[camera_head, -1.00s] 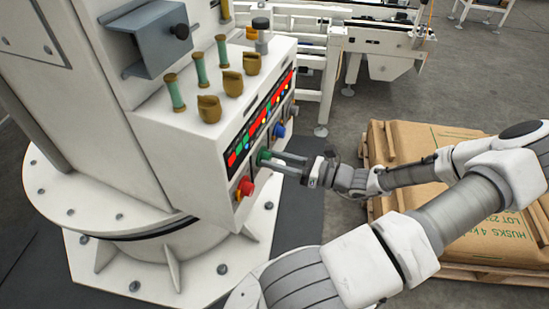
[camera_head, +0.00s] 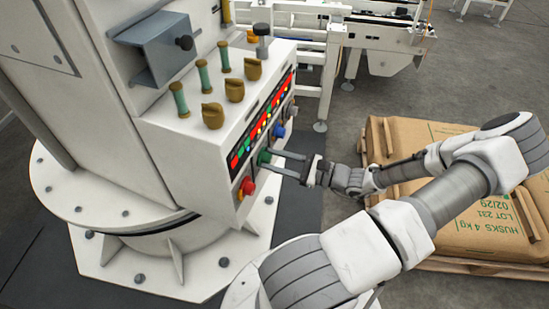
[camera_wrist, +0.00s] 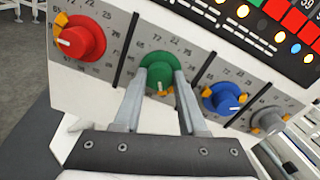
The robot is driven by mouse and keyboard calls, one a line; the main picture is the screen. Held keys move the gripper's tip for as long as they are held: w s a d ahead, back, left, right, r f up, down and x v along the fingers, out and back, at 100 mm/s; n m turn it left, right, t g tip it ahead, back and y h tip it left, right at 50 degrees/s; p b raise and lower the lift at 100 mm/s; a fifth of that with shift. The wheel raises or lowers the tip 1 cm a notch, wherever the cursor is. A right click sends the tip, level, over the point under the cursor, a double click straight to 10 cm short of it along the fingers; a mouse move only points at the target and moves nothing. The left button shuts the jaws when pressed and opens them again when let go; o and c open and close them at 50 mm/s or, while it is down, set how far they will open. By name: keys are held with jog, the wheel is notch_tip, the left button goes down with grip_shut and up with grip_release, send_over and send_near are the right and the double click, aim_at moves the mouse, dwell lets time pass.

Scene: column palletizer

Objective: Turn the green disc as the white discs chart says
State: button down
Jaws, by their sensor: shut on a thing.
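The green disc (camera_wrist: 157,66) is a round dial on the grey panel strip, with printed numbers around it. Its pale pointer is low on its face, near an orange mark at its lower edge. My gripper (camera_wrist: 160,78) is shut on it, one finger on each side. In the head view the green disc (camera_head: 264,157) is partly hidden by my gripper (camera_head: 273,161), which reaches in from the right. I cannot make out a white discs chart in either view.
A red dial (camera_wrist: 82,40) sits left of the green disc, a blue dial (camera_wrist: 222,98) and a grey dial (camera_wrist: 268,120) right of it. A pallet with brown sacks (camera_head: 450,190) stands right, under my arm.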

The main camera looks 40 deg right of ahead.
dwell(0.3)
jog(key=shift+c, duration=2.3)
grip_release()
jog(key=p+v, duration=0.2)
jog(key=v, duration=1.5)
jog(key=shift+s, duration=0.2)
